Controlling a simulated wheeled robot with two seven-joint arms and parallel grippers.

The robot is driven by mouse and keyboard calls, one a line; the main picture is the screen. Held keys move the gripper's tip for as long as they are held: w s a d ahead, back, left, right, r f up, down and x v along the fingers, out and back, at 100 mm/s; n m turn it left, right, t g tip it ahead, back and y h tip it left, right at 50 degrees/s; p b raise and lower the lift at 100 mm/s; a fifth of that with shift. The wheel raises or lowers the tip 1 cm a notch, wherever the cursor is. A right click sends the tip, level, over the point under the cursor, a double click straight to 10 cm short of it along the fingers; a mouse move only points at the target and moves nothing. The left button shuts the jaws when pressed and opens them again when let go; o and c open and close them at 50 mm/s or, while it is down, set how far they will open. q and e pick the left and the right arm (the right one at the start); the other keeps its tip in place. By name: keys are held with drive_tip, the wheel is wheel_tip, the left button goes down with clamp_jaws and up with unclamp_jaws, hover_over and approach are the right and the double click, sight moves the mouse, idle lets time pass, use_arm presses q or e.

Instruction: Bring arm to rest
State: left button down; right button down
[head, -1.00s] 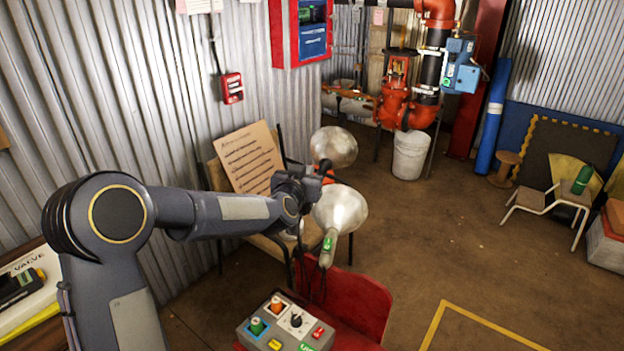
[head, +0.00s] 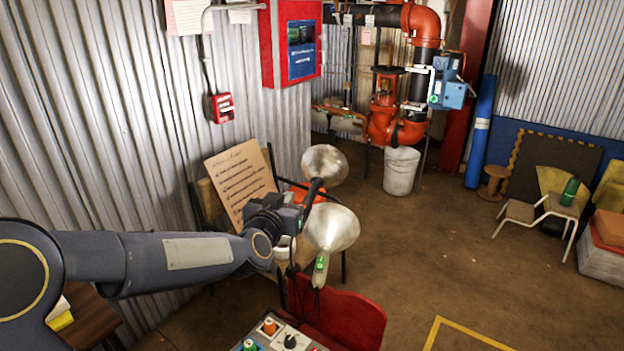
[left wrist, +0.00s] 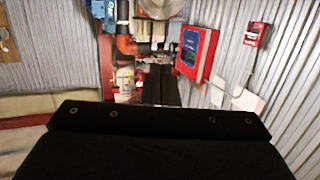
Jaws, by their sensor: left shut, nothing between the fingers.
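My left arm comes in from the left in the head view and stretches across the middle. My left gripper (head: 314,192) is shut and empty, in front of the paper sign on the chair and between two silver lamp heads. In the left wrist view the dark closed fingers (left wrist: 168,86) stick out beyond the black gripper body, with nothing between them. Whether the gripper touches a lamp cannot be told. My right gripper is not in view.
Two silver lamps (head: 331,228) (head: 325,164) stand close to the gripper. A red chair back (head: 345,318) and a control box (head: 282,335) are below. A lettered board (head: 240,183) leans by the corrugated wall. Red piping (head: 395,125) and a white bucket (head: 401,171) are behind.

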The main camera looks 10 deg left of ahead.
use_arm(q)
drive_tip(key=s+r+g+h+p, duration=0.4)
drive_tip(key=s+p, duration=0.3)
drive_tip(key=s, duration=0.7)
drive_tip(key=s+f+n+g+p, duration=0.1)
drive_tip(key=s+g+p, duration=0.4)
drive_tip(key=s, duration=1.6)
drive_tip(key=shift+d+f+n+g, duration=0.45)
drive_tip(key=shift+f+g, duration=0.2)
drive_tip(key=shift+g, duration=0.25)
